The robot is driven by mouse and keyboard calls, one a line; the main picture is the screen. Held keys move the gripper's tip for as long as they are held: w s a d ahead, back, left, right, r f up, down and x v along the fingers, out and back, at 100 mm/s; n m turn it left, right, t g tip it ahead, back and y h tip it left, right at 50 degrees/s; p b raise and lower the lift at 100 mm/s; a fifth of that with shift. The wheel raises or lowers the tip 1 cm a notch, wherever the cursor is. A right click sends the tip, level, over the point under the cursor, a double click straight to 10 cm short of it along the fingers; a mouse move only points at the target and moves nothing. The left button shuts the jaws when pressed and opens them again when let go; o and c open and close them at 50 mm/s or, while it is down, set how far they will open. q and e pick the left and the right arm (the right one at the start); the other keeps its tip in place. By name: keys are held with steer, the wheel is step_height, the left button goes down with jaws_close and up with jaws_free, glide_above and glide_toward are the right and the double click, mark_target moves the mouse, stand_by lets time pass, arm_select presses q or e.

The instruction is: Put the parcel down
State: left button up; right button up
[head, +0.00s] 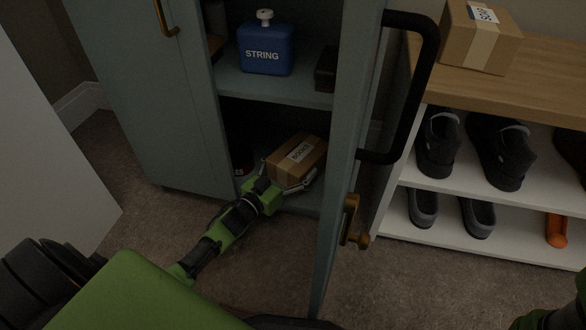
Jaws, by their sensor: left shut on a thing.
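The parcel (296,157) is a small brown cardboard box with a white label, inside the lower part of the blue-grey cabinet (275,87). My left gripper (285,186) reaches in through the open front and is shut on the parcel, which looks slightly tilted. I cannot tell whether the parcel touches the cabinet floor. My right gripper is not in view; only a bit of green shows at the lower right edge.
The cabinet's open door (343,160) stands just right of my left arm. A blue STRING box (265,48) sits on the shelf above. A shoe rack (490,200) with several shoes and another carton (478,38) stands at right. Carpet is clear in front.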

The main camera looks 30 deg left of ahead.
mark_target(282, 175)
arm_select(q)
steer(key=shift+r, duration=0.15)
steer(key=o, duration=1.6)
steer(key=shift+s+p, duration=0.3)
steer(key=shift+p, duration=0.05)
steer(key=s+p, duration=0.1)
steer(key=s, duration=0.1)
steer(key=s+p, duration=0.1)
steer(key=s, duration=0.1)
steer(key=s+a+p, duration=0.1)
steer(key=s+p, duration=0.1)
steer(key=shift+s, duration=0.4)
